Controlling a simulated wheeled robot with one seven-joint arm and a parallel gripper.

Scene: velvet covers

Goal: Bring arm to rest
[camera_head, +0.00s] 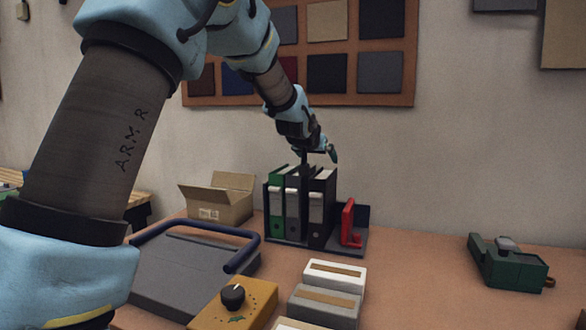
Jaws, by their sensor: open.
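My arm reaches from the left foreground up and across to the back of the table. My gripper (319,155) is at its far end, pointing down just above the binders. One finger shows at the right, and a dark part hangs down at the left. I see nothing held in it, and the jaws are open. Below it, upright binders, a green one (276,205) and grey ones (293,215), stand in a dark rack (350,245). The picture does not show clearly whether the fingers touch the binder tops.
A red upright piece (348,220) stands at the rack's right. An open cardboard box (220,203), a grey plate with a blue bar handle (190,270), a yellow knob box (235,305) and pale boxes (330,285) surround it. A green device (505,268) lies right; table between is clear.

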